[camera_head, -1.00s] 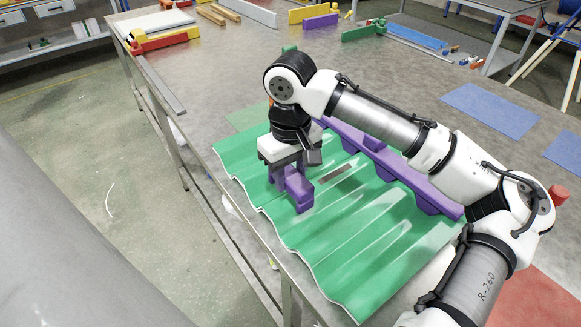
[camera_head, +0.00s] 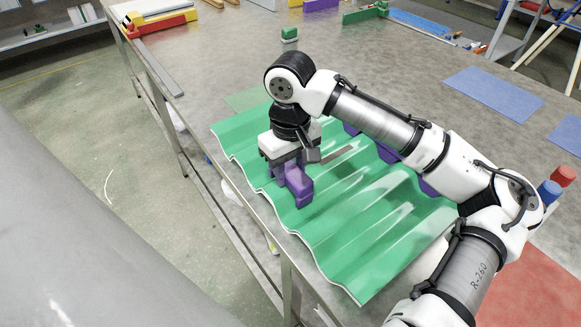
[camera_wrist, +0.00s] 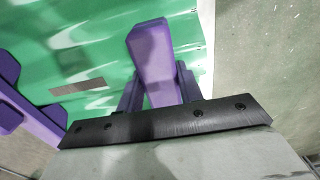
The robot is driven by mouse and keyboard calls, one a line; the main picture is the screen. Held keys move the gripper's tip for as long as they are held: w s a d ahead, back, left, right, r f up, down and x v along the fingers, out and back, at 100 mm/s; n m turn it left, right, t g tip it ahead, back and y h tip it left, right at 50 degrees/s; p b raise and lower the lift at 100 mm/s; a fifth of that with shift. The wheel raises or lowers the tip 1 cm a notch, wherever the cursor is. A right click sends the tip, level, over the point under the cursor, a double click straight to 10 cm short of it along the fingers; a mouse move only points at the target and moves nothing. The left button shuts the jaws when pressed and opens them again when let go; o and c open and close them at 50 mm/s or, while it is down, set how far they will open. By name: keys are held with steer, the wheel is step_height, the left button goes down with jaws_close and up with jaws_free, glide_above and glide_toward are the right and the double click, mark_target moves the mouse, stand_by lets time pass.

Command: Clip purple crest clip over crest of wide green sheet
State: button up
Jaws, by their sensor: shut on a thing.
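The wide green corrugated sheet (camera_head: 345,225) lies on the table with its ridges running across, its near edge close to the table's front edge. My gripper (camera_head: 285,168) points down over the left part of the sheet, shut on the purple crest clip (camera_head: 299,184). The clip is upright and appears low over a ridge near the sheet's edge; whether it touches or sits around the crest is hidden. In the wrist view the clip (camera_wrist: 152,60) sticks out ahead of my gripper (camera_wrist: 158,105), above the green sheet (camera_wrist: 95,45).
A long purple piece (camera_head: 388,153) lies along the sheet's far side, partly behind my arm; it shows at left in the wrist view (camera_wrist: 22,105). Blue mats (camera_head: 492,95), a red cylinder (camera_head: 563,175) and a blue cylinder (camera_head: 549,192) are at right.

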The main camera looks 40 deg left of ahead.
steer(key=shift+f, duration=0.2)
steer(key=o, duration=1.1)
steer(key=shift+r, duration=0.1)
step_height(320, 180, up, 14)
steer(key=shift+p, duration=0.3)
steer(key=shift+s+f, duration=0.1)
steer(key=shift+f, duration=0.1)
